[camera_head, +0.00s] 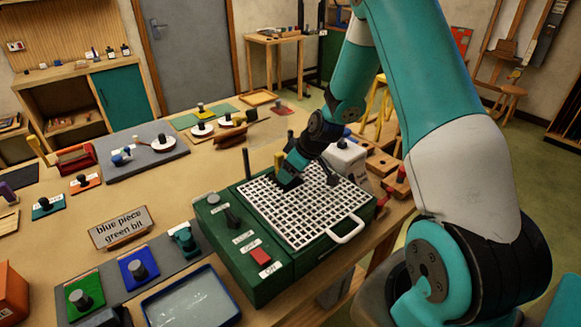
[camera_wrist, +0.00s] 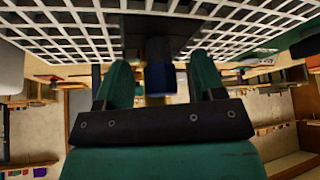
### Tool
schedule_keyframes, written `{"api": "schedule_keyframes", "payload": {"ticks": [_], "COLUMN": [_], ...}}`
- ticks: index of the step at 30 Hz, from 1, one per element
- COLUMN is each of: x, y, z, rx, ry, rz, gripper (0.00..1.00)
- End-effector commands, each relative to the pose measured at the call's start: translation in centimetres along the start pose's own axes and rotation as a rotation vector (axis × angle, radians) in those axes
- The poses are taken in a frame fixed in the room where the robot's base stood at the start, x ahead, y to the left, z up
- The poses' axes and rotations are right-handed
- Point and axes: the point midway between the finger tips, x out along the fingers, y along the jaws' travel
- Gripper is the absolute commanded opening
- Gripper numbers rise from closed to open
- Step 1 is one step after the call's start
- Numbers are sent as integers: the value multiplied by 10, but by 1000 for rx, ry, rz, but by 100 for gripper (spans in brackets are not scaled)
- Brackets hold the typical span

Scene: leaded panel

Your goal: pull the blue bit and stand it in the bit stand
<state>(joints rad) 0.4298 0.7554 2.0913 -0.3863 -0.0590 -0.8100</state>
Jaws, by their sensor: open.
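My gripper (camera_head: 288,181) is low over the white grid top of the green grinder (camera_head: 224,247) in the head view. In the wrist view its two green fingers are apart, and the gripper (camera_wrist: 160,64) has a dark upright shaft with a blue band, seemingly the blue bit (camera_wrist: 160,79), between them. I see a gap on each side of the bit, so the fingers do not appear to touch it. The bit is hidden behind my gripper in the head view. I cannot tell for sure which object is the bit stand.
A sign (camera_head: 121,227) reads "blue piece green bit". A blue-rimmed water tray (camera_head: 232,316) and green and blue pads with knobs (camera_head: 139,270) lie left of the grinder. A labelled white box (camera_head: 346,160) stands behind the grid. Bare bench shows left of the grinder.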

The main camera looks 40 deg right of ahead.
Motion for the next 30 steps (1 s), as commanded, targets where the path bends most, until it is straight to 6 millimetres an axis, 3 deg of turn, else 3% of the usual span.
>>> {"api": "schedule_keyframes", "payload": {"ticks": [10,17,18,19,22,30], "x": [4,4,4,4,4,2], "y": [0,0,0,0,0,0], "z": [0,0,0,0,0,-1], "rx": [0,0,0,0,0,0], "ry": [1,1,1,1,1,1], "rz": [1,1,1,1,1,1], "gripper": [63,10,8,26,7,6]}}
